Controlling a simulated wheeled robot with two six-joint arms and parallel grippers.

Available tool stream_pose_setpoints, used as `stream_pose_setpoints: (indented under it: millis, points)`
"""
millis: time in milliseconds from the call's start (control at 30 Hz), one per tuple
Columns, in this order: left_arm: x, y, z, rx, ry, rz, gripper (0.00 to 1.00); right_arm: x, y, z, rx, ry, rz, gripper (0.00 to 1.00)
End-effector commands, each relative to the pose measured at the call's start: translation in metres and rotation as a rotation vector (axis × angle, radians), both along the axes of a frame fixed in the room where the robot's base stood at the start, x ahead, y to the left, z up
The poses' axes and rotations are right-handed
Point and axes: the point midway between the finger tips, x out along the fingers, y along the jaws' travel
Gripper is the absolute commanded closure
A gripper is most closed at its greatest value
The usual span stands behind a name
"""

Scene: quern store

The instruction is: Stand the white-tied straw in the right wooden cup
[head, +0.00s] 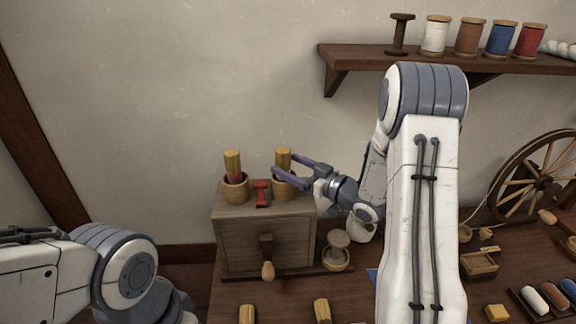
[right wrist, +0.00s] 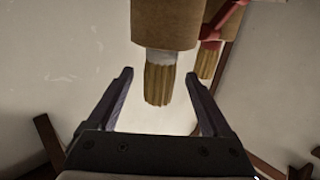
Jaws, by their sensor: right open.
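The white-tied straw (head: 283,155) stands upright in the right wooden cup (head: 284,187) on top of a wooden drawer chest. In the right wrist view the picture is inverted: the straw (right wrist: 160,85) with its white band hangs from the cup (right wrist: 165,22). My right gripper (head: 282,164) is open, its fingers on either side of the straw with gaps showing. It also shows in the wrist view (right wrist: 160,76). A red-tied straw (head: 233,163) stands in the left wooden cup (head: 236,188). My left gripper is out of view.
A red spool-like piece (head: 261,193) lies between the cups on the chest (head: 265,240). Two more straw bundles (head: 247,314) (head: 322,309) show at the bottom edge. A shelf (head: 440,60) with thread spools is above right; a spinning wheel (head: 540,175) stands at right.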

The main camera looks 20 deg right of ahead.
Motion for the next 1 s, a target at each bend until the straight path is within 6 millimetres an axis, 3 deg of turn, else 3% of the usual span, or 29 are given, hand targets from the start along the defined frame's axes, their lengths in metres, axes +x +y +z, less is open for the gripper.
stream_pose_setpoints:
  millis: [300, 500, 1000]
  points:
    - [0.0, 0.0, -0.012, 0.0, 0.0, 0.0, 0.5, -0.053, -0.031, -0.001, 0.0, -0.001, -0.007, 0.16]
    - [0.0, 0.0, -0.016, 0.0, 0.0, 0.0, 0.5, -0.077, -0.044, -0.001, 0.0, -0.001, -0.004, 0.16]
    - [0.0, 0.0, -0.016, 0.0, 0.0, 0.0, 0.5, -0.085, -0.047, 0.0, 0.0, -0.001, 0.0, 0.16]
